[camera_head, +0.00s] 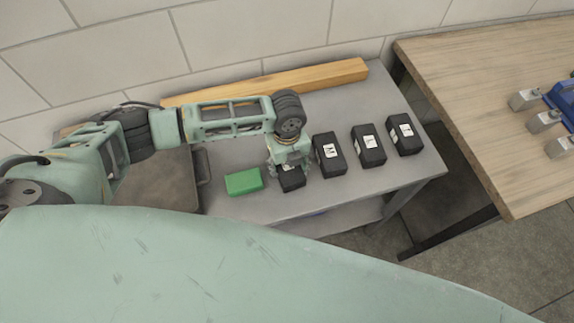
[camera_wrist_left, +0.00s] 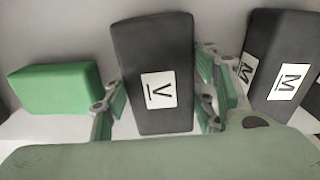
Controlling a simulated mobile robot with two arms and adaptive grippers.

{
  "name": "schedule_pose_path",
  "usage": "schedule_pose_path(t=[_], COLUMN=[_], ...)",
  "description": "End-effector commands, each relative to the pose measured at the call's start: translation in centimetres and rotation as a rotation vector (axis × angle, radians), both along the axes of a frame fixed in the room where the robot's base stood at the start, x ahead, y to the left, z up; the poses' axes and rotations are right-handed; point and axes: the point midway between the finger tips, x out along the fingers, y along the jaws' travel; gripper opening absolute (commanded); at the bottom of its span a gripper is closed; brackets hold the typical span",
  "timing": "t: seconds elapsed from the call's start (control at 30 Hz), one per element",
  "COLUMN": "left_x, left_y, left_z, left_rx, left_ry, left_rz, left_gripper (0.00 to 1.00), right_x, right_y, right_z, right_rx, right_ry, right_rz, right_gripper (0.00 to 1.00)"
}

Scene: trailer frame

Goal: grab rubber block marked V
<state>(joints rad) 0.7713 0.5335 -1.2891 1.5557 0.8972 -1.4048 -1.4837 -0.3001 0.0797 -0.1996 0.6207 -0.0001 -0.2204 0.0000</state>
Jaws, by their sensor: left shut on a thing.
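The black rubber block marked V (camera_wrist_left: 153,62) stands between the fingers of my left gripper (camera_wrist_left: 160,105) in the left wrist view. The fingers are shut on its two sides, and its white V label faces the camera. In the head view the same block (camera_head: 291,183) is partly hidden under my left gripper (camera_head: 289,170), at the grey table's front part. I cannot tell whether the block touches the table. My right gripper is not in view.
A green block (camera_head: 243,181) lies just left of the V block. Black blocks marked M (camera_head: 329,162), L (camera_head: 369,152) and another (camera_head: 405,139) stand to the right on the grey table (camera_head: 388,185). A wooden beam (camera_head: 320,76) lies behind; a wooden table (camera_head: 480,90) is at right.

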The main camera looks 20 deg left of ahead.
Motion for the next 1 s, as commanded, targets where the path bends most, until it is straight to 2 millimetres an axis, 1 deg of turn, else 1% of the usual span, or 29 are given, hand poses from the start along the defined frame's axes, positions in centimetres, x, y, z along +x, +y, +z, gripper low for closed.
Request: schedule_pose_path(t=[0.03,0.2,0.43,0.57,0.67,0.77,0.83,1.0], left_x=[0.0,0.0,0.1,0.1,0.2,0.2,0.3,-1.5], left_y=[0.0,0.0,0.0,0.0,-0.1,-0.1,0.0,-3.6], left_z=[0.1,0.1,0.2,0.6,1.4,2.8,4.1,6.2], left_rx=[0.0,-0.001,-0.002,-0.002,-0.003,-0.004,-0.003,-0.007], left_ry=[0.0,-0.001,-0.003,-0.003,-0.005,-0.006,-0.008,-0.003], left_rz=[0.0,0.0,0.0,0.0,0.0,-0.001,-0.001,-0.008], left_gripper=[0.23,0.09,0.08,0.08,0.08,0.08,0.08,0.08], right_x=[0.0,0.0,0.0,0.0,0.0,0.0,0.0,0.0], right_y=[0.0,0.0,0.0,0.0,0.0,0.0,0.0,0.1], right_z=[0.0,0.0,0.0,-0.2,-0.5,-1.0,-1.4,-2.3], right_rx=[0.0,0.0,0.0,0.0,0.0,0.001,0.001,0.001], right_ry=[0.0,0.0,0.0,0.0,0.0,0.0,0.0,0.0], right_rz=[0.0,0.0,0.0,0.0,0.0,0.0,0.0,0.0], right_gripper=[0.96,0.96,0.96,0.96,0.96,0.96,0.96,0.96])
